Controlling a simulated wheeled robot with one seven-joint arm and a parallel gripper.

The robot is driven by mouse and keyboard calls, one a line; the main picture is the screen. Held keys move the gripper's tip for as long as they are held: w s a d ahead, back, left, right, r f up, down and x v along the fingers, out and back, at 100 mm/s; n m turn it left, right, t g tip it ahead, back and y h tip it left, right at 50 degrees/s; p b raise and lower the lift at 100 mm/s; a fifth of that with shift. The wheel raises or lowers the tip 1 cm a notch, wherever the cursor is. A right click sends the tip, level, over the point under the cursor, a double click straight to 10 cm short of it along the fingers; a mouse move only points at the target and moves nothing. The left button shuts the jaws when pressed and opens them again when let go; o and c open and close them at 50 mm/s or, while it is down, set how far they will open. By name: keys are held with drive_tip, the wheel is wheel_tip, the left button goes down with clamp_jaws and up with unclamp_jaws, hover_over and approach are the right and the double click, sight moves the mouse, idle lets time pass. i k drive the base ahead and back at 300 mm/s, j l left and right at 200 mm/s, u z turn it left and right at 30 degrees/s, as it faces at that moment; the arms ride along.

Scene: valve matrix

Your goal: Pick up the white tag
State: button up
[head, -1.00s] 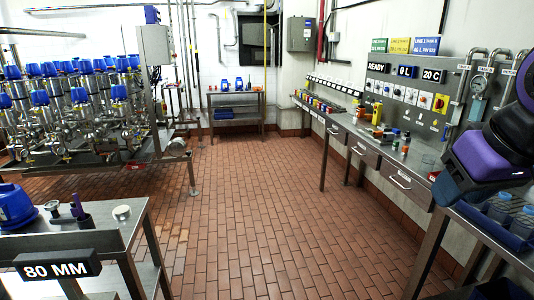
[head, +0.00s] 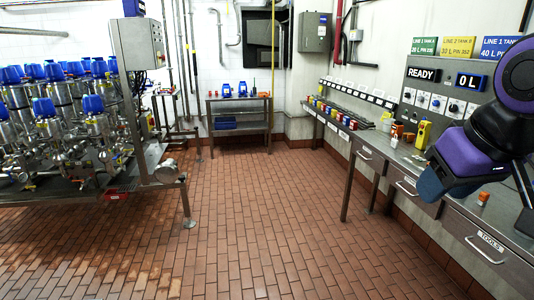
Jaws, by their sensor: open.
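I cannot make out the white tag for certain. A row of small coloured pieces (head: 335,115) lies on the long steel bench at the right wall, too small to tell apart. My gripper (head: 430,184) is at the right, at the end of my purple and black arm, in front of the bench. It holds nothing that I can see, and its far finger is mostly hidden. My arm covers part of the bench and the control panel behind it.
The steel bench (head: 368,137) with drawers runs along the right wall, with a yellow device (head: 423,134) on it. The control panel (head: 430,101) stands above. Valve racks (head: 60,120) fill the left. A small table (head: 238,101) stands at the back. The brick floor (head: 260,220) between is clear.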

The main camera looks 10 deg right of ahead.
sight(394, 144)
drive_tip(key=i+z, duration=0.1)
drive_tip(key=i, duration=0.8)
drive_tip(key=i+j+z, duration=0.1)
drive_tip(key=i, duration=0.8)
drive_tip(key=i+l+z, duration=0.1)
drive_tip(key=i+z, duration=0.3)
drive_tip(key=i, duration=0.15)
drive_tip(key=i+j+z, duration=0.15)
drive_tip(key=i+z, duration=0.25)
drive_tip(key=i, duration=0.2)
drive_tip(key=i+j+z, duration=0.25)
drive_tip(key=i+z, duration=0.15)
drive_tip(key=i, duration=0.45)
